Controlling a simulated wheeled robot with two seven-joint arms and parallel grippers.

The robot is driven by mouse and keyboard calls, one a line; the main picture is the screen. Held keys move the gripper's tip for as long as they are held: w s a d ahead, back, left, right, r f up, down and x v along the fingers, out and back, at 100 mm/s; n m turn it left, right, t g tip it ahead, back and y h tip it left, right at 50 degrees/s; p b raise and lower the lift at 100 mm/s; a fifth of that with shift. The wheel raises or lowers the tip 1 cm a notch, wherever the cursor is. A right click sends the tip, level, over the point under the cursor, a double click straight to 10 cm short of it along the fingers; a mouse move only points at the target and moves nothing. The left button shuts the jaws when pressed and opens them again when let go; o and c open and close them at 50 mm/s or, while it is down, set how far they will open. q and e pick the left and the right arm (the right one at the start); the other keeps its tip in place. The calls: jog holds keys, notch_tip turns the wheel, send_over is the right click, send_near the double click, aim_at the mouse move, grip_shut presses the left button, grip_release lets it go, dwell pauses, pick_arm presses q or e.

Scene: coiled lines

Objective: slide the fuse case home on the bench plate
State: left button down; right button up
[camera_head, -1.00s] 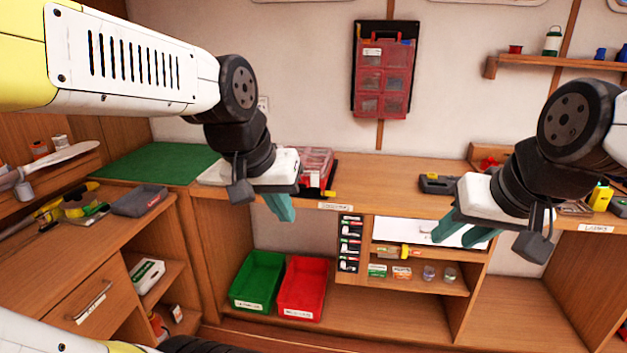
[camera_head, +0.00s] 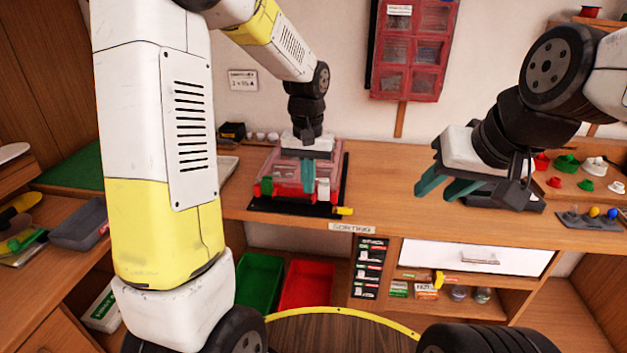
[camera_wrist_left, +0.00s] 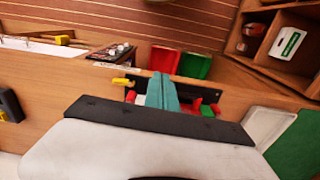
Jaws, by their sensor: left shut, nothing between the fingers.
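The fuse case (camera_head: 270,168) is a clear and red box with a green part at its front left corner. It sits on the black bench plate (camera_head: 343,182), which has a yellow tab (camera_head: 344,211) at its front right. My left gripper (camera_head: 308,190) is shut and empty, its teal fingers pointing down over the case's front part; I cannot tell whether they touch it. In the left wrist view the shut fingers (camera_wrist_left: 162,92) and the gripper body hide most of the case. My right gripper (camera_head: 440,190) is open and empty over the bench, right of the plate.
A red case hangs on the wall panel (camera_head: 415,50). Green (camera_head: 260,278) and red (camera_head: 306,284) bins stand below the bench. Coloured pieces (camera_head: 566,163) and a grey tray (camera_head: 588,219) lie at the right.

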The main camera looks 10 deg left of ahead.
pick_arm(q)
jog(key=w+f, duration=0.5)
jog(key=f, duration=0.5)
jog(key=shift+f, duration=0.25)
jog(key=shift+d, duration=0.1)
